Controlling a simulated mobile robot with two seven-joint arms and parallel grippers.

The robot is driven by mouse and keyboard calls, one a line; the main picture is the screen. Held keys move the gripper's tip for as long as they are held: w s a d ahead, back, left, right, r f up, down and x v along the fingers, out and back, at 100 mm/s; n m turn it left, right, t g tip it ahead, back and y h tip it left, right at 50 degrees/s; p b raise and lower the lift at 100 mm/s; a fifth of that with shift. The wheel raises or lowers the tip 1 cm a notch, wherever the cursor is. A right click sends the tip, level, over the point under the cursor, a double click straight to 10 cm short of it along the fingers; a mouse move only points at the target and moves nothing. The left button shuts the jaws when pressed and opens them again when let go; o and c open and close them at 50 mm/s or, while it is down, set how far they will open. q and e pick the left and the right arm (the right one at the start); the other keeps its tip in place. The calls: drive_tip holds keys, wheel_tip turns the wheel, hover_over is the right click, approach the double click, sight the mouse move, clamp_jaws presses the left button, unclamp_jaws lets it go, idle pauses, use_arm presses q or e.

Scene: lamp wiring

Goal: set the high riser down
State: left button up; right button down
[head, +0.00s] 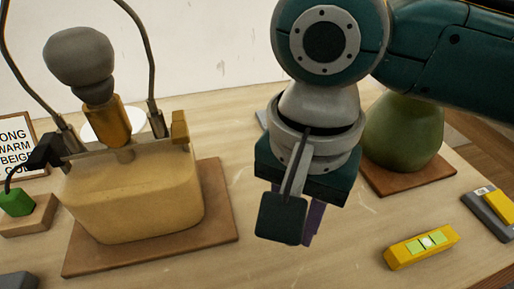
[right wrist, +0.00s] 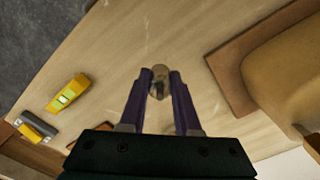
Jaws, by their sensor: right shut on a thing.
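My right gripper (head: 312,222) hangs over the middle of the table, its purple fingers pointing down and partly hidden by its own housing. In the right wrist view the fingers (right wrist: 160,90) are closed on a small, roundish grey-brown piece, the high riser (right wrist: 159,73). It sits at the fingertips, with bare wood around it in the picture. The riser is hidden in the head view. I cannot tell whether it touches the table. My left gripper is not in view.
A beige lamp base (head: 135,205) with metal rods stands on a brown board (head: 222,215) at left. A green lamp base (head: 402,135) stands on another board (head: 440,172) behind my arm. A yellow level (head: 421,247) lies at front right. Bare table (head: 345,258) lies between.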

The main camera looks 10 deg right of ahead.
sight(287, 253)
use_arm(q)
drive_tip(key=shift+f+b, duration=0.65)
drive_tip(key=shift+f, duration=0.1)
use_arm(e)
wheel_tip(287, 253, down, 4)
drive_tip(key=shift+r, duration=0.1)
drive_tip(key=shift+f, duration=0.3)
drive_tip(key=c, duration=0.6)
unclamp_jaws()
drive_tip(key=shift+f, duration=0.15)
